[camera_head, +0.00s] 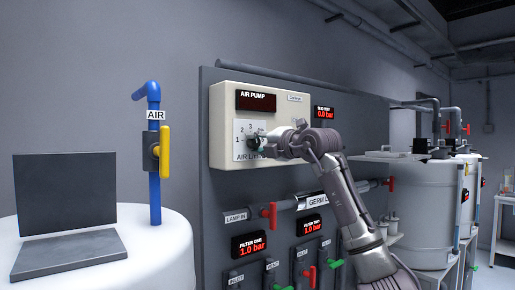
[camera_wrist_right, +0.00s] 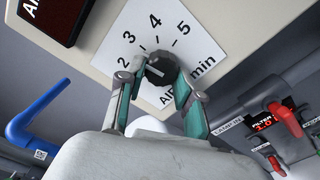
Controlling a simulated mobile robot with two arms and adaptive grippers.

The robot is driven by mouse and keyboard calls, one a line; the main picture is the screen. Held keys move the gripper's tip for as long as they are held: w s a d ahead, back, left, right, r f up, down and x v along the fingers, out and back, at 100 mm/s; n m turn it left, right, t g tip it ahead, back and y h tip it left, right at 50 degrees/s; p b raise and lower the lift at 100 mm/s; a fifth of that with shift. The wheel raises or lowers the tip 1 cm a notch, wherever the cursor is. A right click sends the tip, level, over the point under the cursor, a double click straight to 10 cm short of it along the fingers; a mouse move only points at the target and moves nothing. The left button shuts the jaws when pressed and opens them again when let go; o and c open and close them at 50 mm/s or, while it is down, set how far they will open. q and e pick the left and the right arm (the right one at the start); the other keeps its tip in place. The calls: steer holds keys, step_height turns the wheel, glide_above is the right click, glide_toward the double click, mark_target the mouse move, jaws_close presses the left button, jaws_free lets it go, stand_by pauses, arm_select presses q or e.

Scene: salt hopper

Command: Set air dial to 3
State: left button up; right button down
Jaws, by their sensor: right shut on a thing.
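The air dial is a black round knob (camera_wrist_right: 162,68) on a white plate (camera_wrist_right: 200,45) numbered around it. In the right wrist view a pale mark on the knob points left, roughly toward the 2; the exact setting is hard to read. My right gripper (camera_wrist_right: 159,78) is shut on the knob, one finger on each side. In the head view, my right gripper (camera_head: 268,145) reaches the dial plate (camera_head: 243,128) from the right and hides most of the knob. The plate is on the cream air pump box (camera_head: 270,100). My left gripper is not in view.
Below the box are a grey pipe with a red valve handle (camera_head: 270,215) and red displays (camera_head: 249,245). A white tank (camera_head: 110,240) with a laptop (camera_head: 65,205) and a blue air pipe with a yellow handle (camera_head: 164,150) stands left. Grey tanks (camera_head: 425,205) stand right.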

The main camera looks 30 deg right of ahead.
steer(key=shift+r+m, duration=0.15)
steer(key=shift+m, duration=0.65)
steer(key=c, duration=0.8)
jaws_free()
steer(key=shift+d, duration=0.1)
steer(key=shift+o, duration=0.2)
steer(key=s, duration=1.2)
steer(key=shift+d, duration=0.45)
